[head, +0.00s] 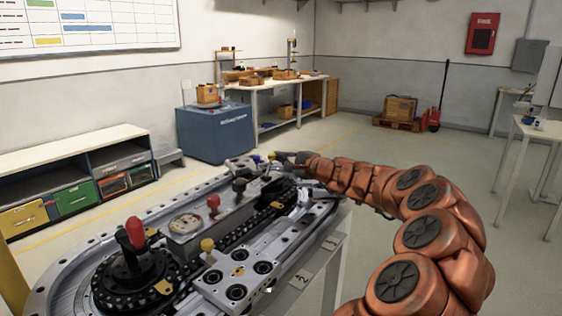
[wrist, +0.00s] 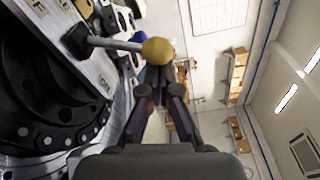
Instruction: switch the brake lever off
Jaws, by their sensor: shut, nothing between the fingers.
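In the wrist view a lever with a metal rod and a yellow ball knob (wrist: 158,51) sticks out from the track's side plate. My gripper (wrist: 156,76) is shut and empty, its fingertips just below the knob in the picture; I cannot tell whether they touch. In the head view my gripper (head: 284,156) is at the far end of the ring track (head: 50,281), close to a small yellow knob (head: 271,156). Other levers show: a red one (head: 135,232), a smaller red one (head: 213,203) and a near yellow one (head: 207,245). No readable label names the brake lever.
A black knob (head: 239,186) stands on the track's middle housing. A blue cabinet (head: 215,134) and a workbench (head: 265,88) stand behind the track. A low shelf (head: 75,150) is at left. Floor at right is open before a white table (head: 540,130).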

